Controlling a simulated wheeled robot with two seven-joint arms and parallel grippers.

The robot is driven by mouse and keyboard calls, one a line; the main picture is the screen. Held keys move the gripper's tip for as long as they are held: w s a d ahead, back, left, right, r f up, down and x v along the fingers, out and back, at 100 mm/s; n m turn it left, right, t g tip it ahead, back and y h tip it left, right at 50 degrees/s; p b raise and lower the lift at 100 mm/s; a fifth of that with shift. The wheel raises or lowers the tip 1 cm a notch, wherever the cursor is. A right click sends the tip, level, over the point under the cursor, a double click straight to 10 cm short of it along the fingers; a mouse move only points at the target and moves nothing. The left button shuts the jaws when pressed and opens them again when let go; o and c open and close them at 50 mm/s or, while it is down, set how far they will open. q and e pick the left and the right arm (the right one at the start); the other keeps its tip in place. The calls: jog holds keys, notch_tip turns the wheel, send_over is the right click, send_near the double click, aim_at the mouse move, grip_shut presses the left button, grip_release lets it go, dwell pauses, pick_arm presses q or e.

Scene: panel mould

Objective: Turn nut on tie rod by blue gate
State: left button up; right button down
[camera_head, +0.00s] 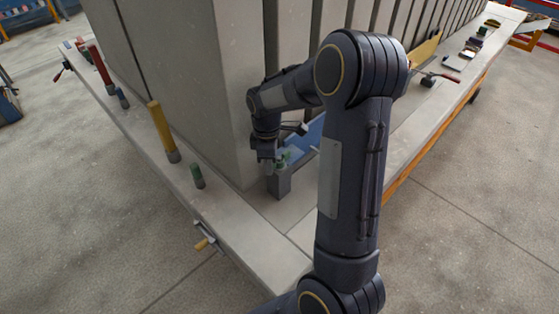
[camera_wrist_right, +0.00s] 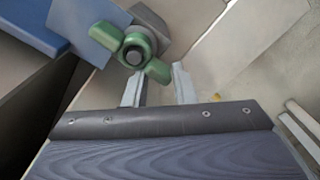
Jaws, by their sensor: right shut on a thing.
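The green wing nut (camera_head: 283,158) sits at the lower corner of the tall grey panel mould, beside the blue gate (camera_head: 311,135). In the right wrist view the nut (camera_wrist_right: 134,46) has rounded green wings around a dark rod end, the tie rod (camera_wrist_right: 134,56). The blue gate (camera_wrist_right: 84,30) lies to its left there. My right gripper (camera_wrist_right: 160,80) has one finger on each side of the nut's lower wing and is shut on it. In the head view my right gripper (camera_head: 270,158) partly hides the nut. My left gripper is not in view.
A grey block (camera_head: 280,183) stands below the nut. Red (camera_head: 100,65), yellow (camera_head: 162,130) and green (camera_head: 197,176) upright pieces stand along the table's left side. A clamp (camera_head: 205,240) sits on the front left edge. Small items lie on the table's far right.

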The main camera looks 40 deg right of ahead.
jog(key=shift+w+d+r+m+t, duration=0.15)
jog(key=shift+w+d+r+m, duration=0.05)
jog(key=shift+w, duration=0.25)
jog(key=shift+w+d+r+m+t, duration=0.15)
jog(key=shift+w+d+m, duration=0.05)
jog(key=shift+w, duration=0.2)
jog(key=shift+w+d+r+m, duration=0.1)
jog(key=shift+w+m, duration=0.15)
jog(key=shift+m, duration=0.85)
jog(key=m, duration=0.3)
jog(key=w+d+m, duration=0.1)
jog(key=shift+f+m, duration=0.2)
jog(key=shift+m, duration=0.1)
